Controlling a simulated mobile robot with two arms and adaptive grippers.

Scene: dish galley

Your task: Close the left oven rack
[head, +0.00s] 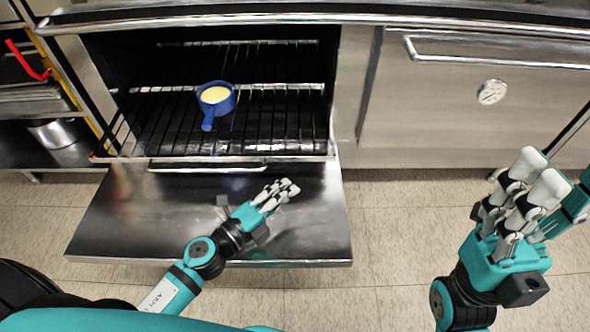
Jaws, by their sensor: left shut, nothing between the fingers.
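The left oven rack (285,157) is a dark wire rack with a light front edge. It sticks out of the left oven's mouth over the lowered oven door (135,215). A small blue pot (208,118) with pale yellow contents sits on the wire rack, its handle toward me. My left gripper (278,192) is shut and empty above the open door, in front of the rack and apart from its front edge. My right gripper (540,175) is at the lower right, away from the rack, fingers up; its opening is unclear.
The right oven door (475,115) is shut, with a bar handle (500,52) and a round dial (492,92). A shelf unit at the left holds metal trays (30,98) and a pot (52,133). The tiled floor (400,235) between my arms is clear.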

